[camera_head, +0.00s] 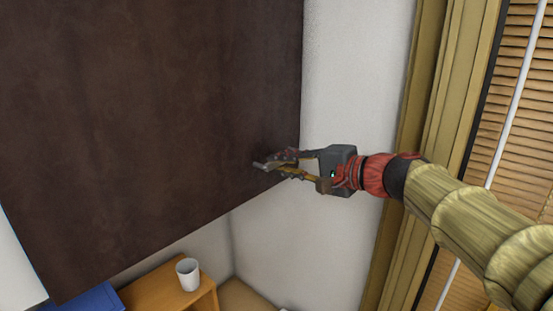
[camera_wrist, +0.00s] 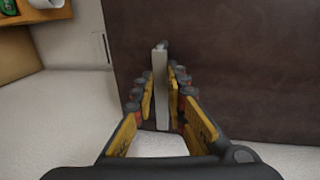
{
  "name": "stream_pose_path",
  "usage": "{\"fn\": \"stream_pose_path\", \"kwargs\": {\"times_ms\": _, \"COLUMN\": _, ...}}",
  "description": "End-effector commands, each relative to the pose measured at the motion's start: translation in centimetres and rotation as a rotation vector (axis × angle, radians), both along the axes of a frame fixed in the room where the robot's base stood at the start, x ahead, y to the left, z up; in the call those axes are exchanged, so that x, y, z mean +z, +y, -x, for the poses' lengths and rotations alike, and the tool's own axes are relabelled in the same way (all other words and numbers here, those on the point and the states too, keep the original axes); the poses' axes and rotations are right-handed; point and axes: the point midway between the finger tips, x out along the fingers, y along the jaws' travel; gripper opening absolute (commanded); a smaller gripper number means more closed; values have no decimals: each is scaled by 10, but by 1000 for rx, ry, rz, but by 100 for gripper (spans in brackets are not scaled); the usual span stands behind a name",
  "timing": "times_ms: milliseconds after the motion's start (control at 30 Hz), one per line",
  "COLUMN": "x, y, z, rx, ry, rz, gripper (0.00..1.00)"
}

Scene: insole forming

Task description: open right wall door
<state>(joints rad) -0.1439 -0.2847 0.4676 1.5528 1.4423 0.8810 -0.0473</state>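The dark brown wall door (camera_head: 150,110) fills the upper left of the head view and stands as a large flat panel in the wrist view (camera_wrist: 235,70). It looks closed, though its far edges are out of view. A slim grey handle (camera_wrist: 160,88) stands out from it near its lower right corner in the head view. My gripper (camera_head: 275,165) is at that corner. In the wrist view, my gripper's fingers (camera_wrist: 161,90) lie close along both sides of the handle and appear shut on it. The exact contact at the fingertips is partly hidden.
A wooden shelf unit (camera_head: 205,299) with a white cup (camera_head: 187,274) on top is below the door, beside a blue object (camera_head: 88,299). White wall (camera_head: 350,80) is right of the door. A tan curtain or frame (camera_head: 440,70) and slatted blinds (camera_head: 520,90) stand farther right.

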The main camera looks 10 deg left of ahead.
Motion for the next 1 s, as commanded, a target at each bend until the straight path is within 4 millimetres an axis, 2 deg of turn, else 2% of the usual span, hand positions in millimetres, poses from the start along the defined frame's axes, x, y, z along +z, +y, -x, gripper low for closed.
{"fn": "stream_pose_path", "kwargs": {"times_ms": 200, "x": -3, "y": 17, "z": -10, "rx": 0, "ry": -1, "rz": -1, "gripper": 14}}
{"fn": "stream_pose_path", "kwargs": {"times_ms": 500, "x": -4, "y": 19, "z": -11, "rx": -1, "ry": -1, "rz": 1, "gripper": 14}}
{"fn": "stream_pose_path", "kwargs": {"times_ms": 767, "x": -4, "y": 19, "z": -11, "rx": -1, "ry": -1, "rz": 1, "gripper": 0}}
{"fn": "stream_pose_path", "kwargs": {"times_ms": 1000, "x": -4, "y": 19, "z": -11, "rx": -1, "ry": -1, "rz": 1, "gripper": 0}}
